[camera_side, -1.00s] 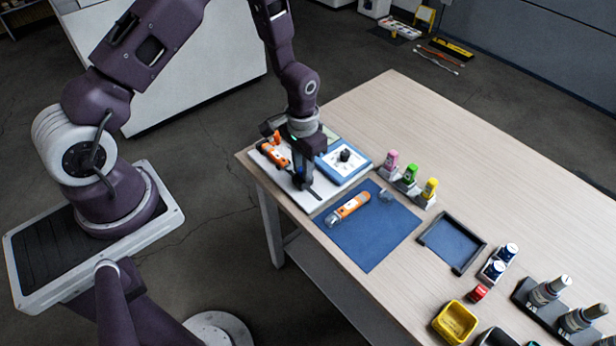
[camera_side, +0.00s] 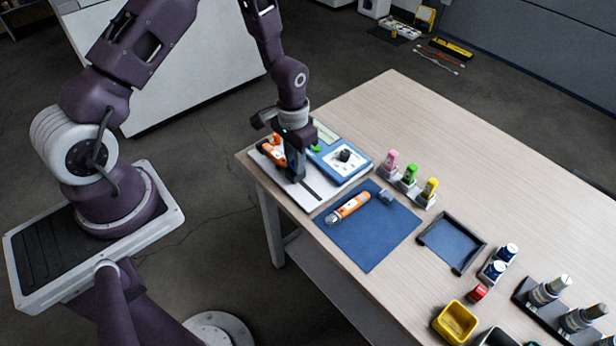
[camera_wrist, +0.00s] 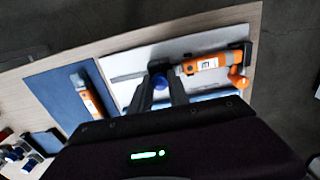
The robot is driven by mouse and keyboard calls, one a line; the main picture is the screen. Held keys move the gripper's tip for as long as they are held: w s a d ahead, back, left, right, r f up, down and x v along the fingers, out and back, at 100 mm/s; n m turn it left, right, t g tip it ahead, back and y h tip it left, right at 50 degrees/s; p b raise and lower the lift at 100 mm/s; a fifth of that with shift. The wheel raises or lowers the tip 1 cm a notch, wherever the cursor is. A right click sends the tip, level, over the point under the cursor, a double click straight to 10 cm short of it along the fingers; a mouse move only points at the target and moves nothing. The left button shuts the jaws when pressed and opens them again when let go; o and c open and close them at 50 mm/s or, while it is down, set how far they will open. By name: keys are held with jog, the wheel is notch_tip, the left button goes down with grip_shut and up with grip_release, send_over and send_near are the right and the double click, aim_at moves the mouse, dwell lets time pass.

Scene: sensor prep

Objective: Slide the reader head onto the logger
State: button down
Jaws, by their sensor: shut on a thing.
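The logger (camera_side: 274,154) is an orange device with a label, lying on the white board. In the wrist view the logger (camera_wrist: 205,63) lies right of my fingers, with an orange knob beside it. My gripper (camera_side: 296,177) is low over the board and shut on the dark reader head (camera_wrist: 158,66), which is mostly hidden between the fingers. In the wrist view my gripper (camera_wrist: 162,84) has a blue round part between its fingers. The head appears close against the logger's left end there; whether it overlaps the logger I cannot tell.
A dark track (camera_side: 312,190) runs along the white board (camera_side: 317,204). A blue box with a black knob (camera_side: 344,155) stands right of my gripper. Another orange device (camera_side: 348,207) lies on the blue mat (camera_side: 372,240). Pink, green and yellow bottles (camera_side: 410,174) stand beyond.

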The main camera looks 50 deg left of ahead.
jog(key=shift+a, duration=0.9)
jog(key=c, duration=1.3)
grip_release()
jog(key=shift+r, duration=3.55)
